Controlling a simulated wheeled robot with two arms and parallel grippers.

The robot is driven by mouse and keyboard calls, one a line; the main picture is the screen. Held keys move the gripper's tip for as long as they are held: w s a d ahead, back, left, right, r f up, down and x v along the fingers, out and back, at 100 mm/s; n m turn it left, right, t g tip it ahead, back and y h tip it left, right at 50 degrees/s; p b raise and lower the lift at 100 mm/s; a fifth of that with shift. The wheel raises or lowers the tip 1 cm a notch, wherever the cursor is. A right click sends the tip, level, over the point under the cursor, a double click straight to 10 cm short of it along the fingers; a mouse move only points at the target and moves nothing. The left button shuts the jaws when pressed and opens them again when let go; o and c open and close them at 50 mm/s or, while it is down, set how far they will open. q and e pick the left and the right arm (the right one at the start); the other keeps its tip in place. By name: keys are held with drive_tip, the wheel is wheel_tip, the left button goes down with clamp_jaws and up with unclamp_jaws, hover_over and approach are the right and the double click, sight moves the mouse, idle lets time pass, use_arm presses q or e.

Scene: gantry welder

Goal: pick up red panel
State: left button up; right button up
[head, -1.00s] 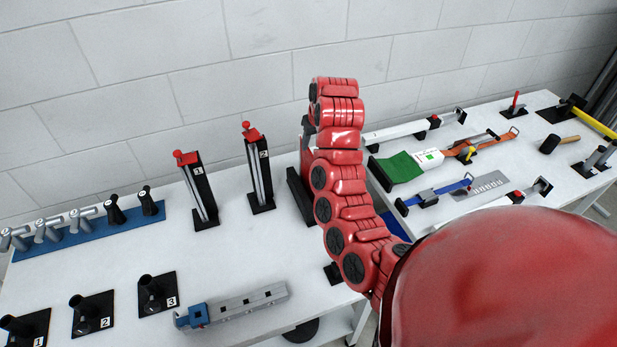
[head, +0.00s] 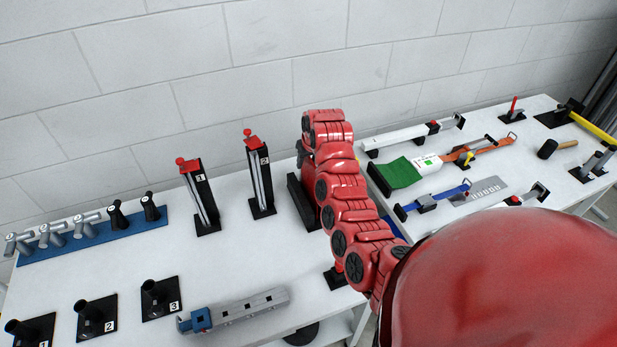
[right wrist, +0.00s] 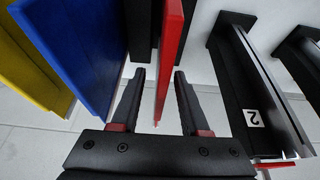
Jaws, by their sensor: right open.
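In the right wrist view the red panel (right wrist: 173,48) stands edge-on, and its lower end in the picture lies between the two fingers of my right gripper (right wrist: 159,78). The fingers are open, with a gap visible on the left side of the panel; the panel is nearer the right finger. A black holder (right wrist: 138,28) stands just left of the panel. My left gripper is not in view.
A blue panel (right wrist: 72,50) and a yellow panel (right wrist: 28,62) stand left of the red one. The black stand marked 2 (right wrist: 235,75) is close on the right; it also shows in the head view (head: 262,180). A grey bar (head: 240,305) lies at the table's front.

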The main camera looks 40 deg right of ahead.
clamp_jaws()
idle(1.4)
